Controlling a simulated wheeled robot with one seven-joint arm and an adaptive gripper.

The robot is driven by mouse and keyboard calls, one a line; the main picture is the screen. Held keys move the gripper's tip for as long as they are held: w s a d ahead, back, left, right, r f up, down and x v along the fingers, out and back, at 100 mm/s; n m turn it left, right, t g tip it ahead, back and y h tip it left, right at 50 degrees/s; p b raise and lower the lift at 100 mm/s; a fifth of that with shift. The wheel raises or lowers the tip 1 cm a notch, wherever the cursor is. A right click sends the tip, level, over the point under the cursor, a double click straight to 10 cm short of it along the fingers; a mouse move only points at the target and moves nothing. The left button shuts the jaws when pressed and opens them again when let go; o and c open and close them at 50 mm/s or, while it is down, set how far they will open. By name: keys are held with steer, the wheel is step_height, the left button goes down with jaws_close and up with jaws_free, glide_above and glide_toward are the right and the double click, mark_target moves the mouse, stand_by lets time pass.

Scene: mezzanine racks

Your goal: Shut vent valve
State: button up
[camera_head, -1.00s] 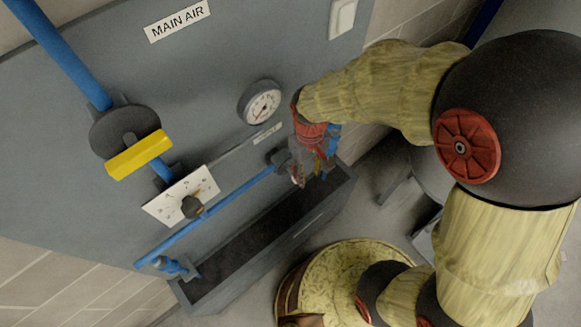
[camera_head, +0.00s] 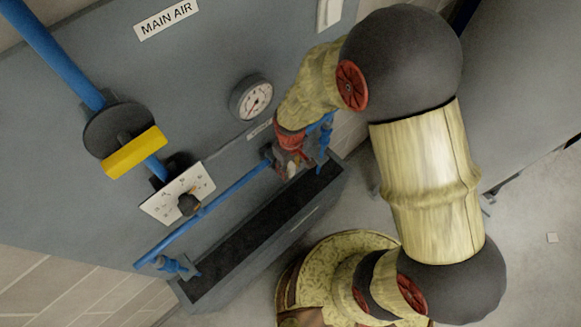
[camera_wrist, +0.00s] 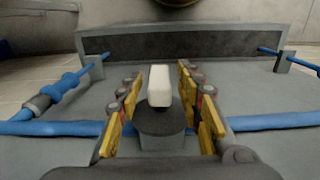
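The vent valve shows in the wrist view as a dark round body (camera_wrist: 162,125) with a white handle (camera_wrist: 160,86), set in a horizontal blue pipe. The handle appears to lie across the pipe line. My gripper (camera_wrist: 160,95) is open, with its yellow-and-red fingers on either side of the handle and visible gaps on both sides. In the head view my gripper (camera_head: 290,160) is at the right end of the thin blue pipe (camera_head: 225,196), below the gauge, and mostly covers the valve. The small label there is too blurred to read.
A yellow-handled valve (camera_head: 135,152) sits on the thick blue pipe under the MAIN AIR sign (camera_head: 166,18). A round gauge (camera_head: 251,98) and a white dial plate with a dark knob (camera_head: 178,193) are on the panel. A dark trough (camera_head: 215,284) runs along the panel's lower edge.

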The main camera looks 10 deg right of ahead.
steer(key=shift+c, duration=1.4)
jaws_close()
